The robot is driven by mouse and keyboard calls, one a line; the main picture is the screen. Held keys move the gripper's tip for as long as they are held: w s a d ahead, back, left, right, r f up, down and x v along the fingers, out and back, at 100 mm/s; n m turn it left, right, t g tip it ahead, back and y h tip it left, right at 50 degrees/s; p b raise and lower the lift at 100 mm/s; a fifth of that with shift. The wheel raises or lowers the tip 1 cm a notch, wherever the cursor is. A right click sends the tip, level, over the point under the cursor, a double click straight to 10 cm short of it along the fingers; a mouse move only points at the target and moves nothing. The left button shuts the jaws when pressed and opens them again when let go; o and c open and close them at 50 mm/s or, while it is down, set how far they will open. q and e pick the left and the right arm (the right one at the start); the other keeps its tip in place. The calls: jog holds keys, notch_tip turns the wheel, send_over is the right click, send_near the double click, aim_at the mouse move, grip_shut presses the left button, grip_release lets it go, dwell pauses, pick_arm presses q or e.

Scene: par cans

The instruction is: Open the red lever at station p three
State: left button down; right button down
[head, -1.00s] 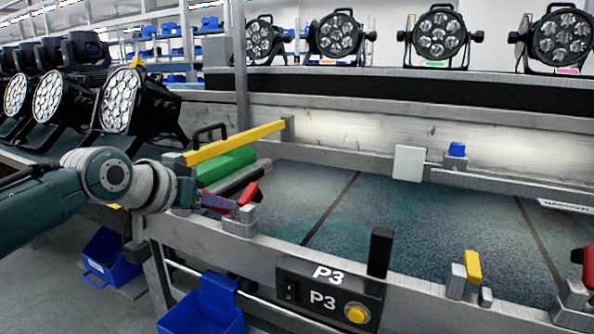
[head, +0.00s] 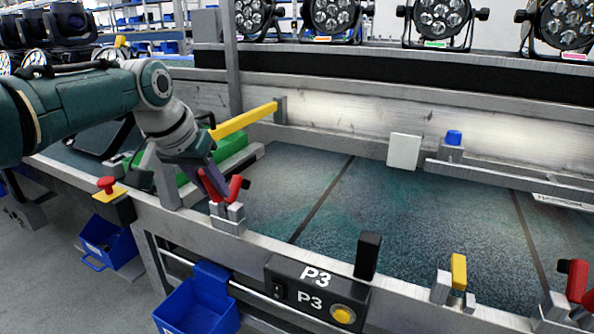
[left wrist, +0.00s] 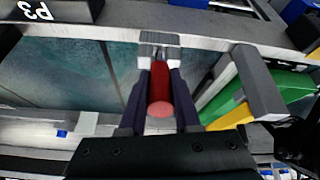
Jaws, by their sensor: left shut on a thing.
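The red lever (head: 236,188) stands on a grey clamp block (head: 228,220) on the table's front rail, to the left of the P3 panel (head: 315,290). My left gripper (head: 212,186) comes down onto it from the upper left. In the left wrist view, the red handle (left wrist: 159,88) lies between the two dark fingers, and the gripper is shut on it. The clamp block also shows beyond the fingertips (left wrist: 159,50). In the head view the fingers partly hide the lever. My right gripper is not in view.
A yellow bar (head: 243,120) and a green block (head: 232,146) are close behind my left gripper. A black post (head: 367,255) and a yellow lever (head: 459,271) stand on the rail to the right. Another red lever (head: 577,280) is at the right edge. The table's middle is clear.

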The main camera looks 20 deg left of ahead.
pick_arm(q)
jog(key=shift+f, duration=0.1)
jog(key=c, duration=0.6)
grip_release()
jog(key=shift+p+v, duration=2.95)
jog(key=shift+v, duration=2.05)
